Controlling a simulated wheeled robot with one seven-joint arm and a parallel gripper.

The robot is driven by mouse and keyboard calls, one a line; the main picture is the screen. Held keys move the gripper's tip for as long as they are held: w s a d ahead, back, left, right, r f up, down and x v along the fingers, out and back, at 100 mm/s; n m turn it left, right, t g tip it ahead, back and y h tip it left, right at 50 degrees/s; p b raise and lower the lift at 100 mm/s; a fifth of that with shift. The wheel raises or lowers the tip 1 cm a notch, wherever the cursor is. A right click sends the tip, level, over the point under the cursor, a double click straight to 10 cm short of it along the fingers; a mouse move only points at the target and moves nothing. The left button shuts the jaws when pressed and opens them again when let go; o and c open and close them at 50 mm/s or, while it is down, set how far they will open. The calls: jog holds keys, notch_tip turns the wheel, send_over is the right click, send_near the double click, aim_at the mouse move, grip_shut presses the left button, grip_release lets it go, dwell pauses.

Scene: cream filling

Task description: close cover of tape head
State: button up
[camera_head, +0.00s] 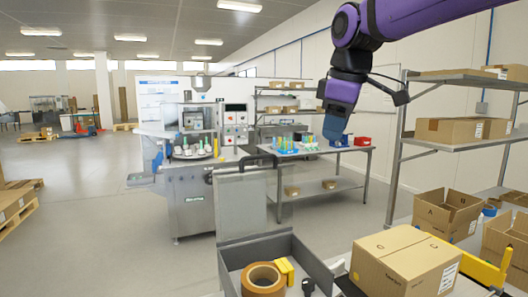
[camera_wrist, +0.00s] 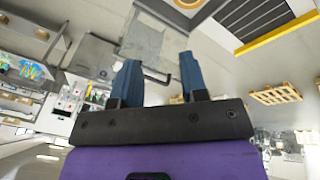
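The tape head is a grey open-topped box (camera_head: 230,263) at the bottom of the head view, with a brown tape roll (camera_head: 263,279) inside. Its cover (camera_head: 240,205) stands upright at the box's far side, so it is open. A black handle (camera_head: 253,161) is on the cover's top edge. My gripper (camera_head: 335,138) hangs in the air to the right of and above the cover, apart from it. In the wrist view my gripper (camera_wrist: 158,75) has blue fingers spread with nothing held. The cover (camera_wrist: 146,38) shows beyond the fingertips, with its dark handle near them.
A closed carton (camera_head: 405,262) sits right of the tape head, beside a yellow guide (camera_head: 480,268). Open cartons (camera_head: 445,211) and a shelf rack (camera_head: 460,75) stand at the right. A filling machine (camera_head: 195,165) and a work table (camera_head: 320,155) stand behind. The air around the cover looks clear.

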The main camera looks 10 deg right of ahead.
jog(key=w+a+r+n+g, duration=0.1)
jog(key=w+a+n, duration=0.4)
jog(key=w, duration=0.4)
jog(key=w+a+r+n+g, duration=0.1)
jog(key=w+a+n, duration=0.4)
jog(key=w, duration=0.4)
jog(key=f, duration=0.3)
jog(key=w+f, duration=0.1)
jog(key=f, duration=0.7)
jog(key=shift+w+a, duration=0.2)
jog(key=shift+w, duration=0.05)
jog(key=shift+c, duration=0.2)
grip_shut()
